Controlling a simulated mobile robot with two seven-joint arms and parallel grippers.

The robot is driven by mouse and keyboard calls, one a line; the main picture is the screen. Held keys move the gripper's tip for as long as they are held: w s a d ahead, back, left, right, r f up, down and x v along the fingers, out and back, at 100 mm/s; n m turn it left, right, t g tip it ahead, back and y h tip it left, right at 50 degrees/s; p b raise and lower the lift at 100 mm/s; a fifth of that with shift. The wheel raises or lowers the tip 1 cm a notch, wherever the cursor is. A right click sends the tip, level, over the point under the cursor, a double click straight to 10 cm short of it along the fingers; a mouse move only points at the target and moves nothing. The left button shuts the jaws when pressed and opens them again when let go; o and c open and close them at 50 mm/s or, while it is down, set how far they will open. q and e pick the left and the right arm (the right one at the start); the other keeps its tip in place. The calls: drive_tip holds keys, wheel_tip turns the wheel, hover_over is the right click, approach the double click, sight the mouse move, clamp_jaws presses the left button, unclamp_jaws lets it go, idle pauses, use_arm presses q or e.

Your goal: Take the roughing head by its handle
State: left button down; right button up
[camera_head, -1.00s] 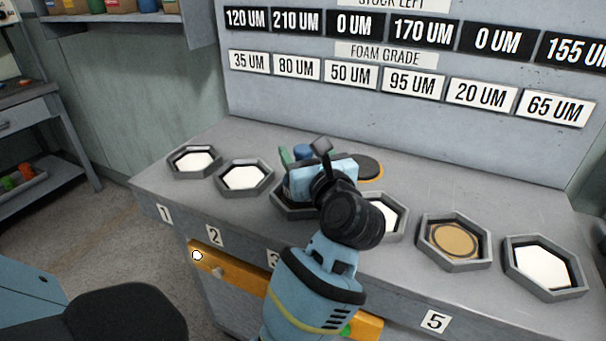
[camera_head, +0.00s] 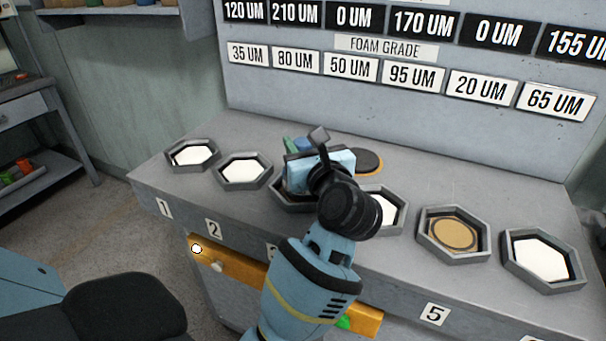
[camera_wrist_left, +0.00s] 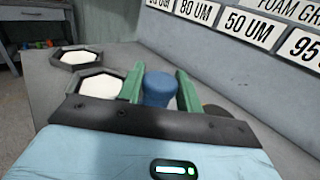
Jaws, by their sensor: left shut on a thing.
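The roughing head's handle (camera_wrist_left: 158,90) is a blue knob standing between the two green fingers of my left gripper (camera_wrist_left: 158,76) in the left wrist view. In the head view the handle (camera_head: 303,145) shows only as a small blue piece behind the light-blue gripper body. My left gripper (camera_head: 298,146) is over the third hexagonal tray (camera_head: 292,203) and is shut on the handle. The rest of the roughing head is hidden behind the gripper. My right gripper is in neither view.
Several hexagonal trays stand in a row on the grey bench; one (camera_head: 424,251) holds a tan disc (camera_head: 452,235). A dark round disc with a tan edge (camera_head: 368,162) lies behind my gripper. A label board (camera_head: 420,110) rises behind. A yellow bar (camera_head: 228,262) runs along the front.

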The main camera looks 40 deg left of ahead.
use_arm(q)
drive_tip(key=shift+r, duration=0.65)
wheel_tip(320, 180, up, 8)
drive_tip(key=shift+f+p, duration=0.2)
drive_tip(key=shift+p, duration=0.3)
drive_tip(key=shift+r, duration=0.7)
